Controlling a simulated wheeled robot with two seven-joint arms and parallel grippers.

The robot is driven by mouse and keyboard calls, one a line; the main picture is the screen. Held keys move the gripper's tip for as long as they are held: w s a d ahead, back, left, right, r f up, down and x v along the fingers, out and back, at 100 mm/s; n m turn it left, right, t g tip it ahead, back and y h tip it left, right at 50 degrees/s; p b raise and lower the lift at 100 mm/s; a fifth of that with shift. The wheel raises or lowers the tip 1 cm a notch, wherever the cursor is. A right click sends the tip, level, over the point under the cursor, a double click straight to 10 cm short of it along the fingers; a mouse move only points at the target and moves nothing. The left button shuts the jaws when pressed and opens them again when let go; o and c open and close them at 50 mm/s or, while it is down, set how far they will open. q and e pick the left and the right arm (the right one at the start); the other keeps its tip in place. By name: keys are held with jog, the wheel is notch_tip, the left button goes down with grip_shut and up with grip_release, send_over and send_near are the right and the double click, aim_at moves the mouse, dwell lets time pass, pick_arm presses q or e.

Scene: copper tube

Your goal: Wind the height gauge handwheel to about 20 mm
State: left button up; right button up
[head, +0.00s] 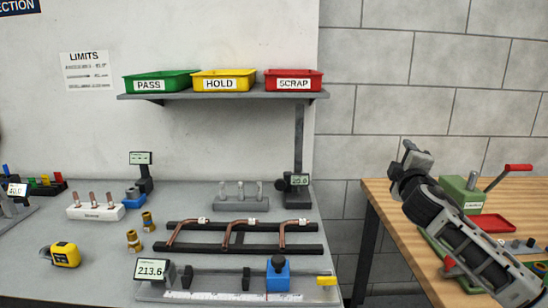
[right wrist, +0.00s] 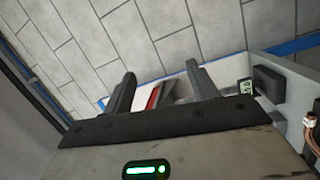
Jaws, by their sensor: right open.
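The height gauge (head: 299,140) is a tall dark column at the right end of the grey bench. Its small display (head: 299,180) seems to read about 20, but the digits are too small to be sure. A dark round knob, perhaps the handwheel (head: 281,185), sits left of the display. In the right wrist view, a dark block with a small green display (right wrist: 245,87) shows at the right, probably the gauge. My right gripper (head: 409,155) is raised right of the gauge, apart from it. Its fingers (right wrist: 158,85) are open and empty. My left gripper is not in view.
A shelf with green, yellow and red bins (head: 228,82) hangs above the bench. Bent copper tubes (head: 240,228) on a dark rack and a measuring fixture (head: 220,297) lie in front of the gauge. A wooden table (head: 385,190) stands at right, across a gap.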

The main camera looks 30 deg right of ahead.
jog(key=s+a+f+n+g+y, duration=0.15)
jog(key=a+f+y, duration=0.25)
jog(key=a+f, duration=0.55)
jog(key=s+a+f+n+y, duration=0.2)
jog(key=a+f+n+y, duration=0.15)
jog(key=f, duration=1.05)
jog(key=s+a+f+m+g+y, duration=0.1)
jog(key=s+a+f+g+y, duration=0.45)
jog(key=s+a+f, duration=0.85)
jog(key=s+a+f+m+t+y, duration=0.1)
jog(key=a+m, duration=0.3)
jog(key=a, duration=0.4)
jog(key=a+f+m+t+y, duration=0.1)
jog(key=a+m, duration=0.3)
jog(key=a, duration=0.4)
jog(key=shift+s+a+m+t, duration=0.3)
jog(key=shift+s+m, duration=0.1)
jog(key=shift+d, duration=0.1)
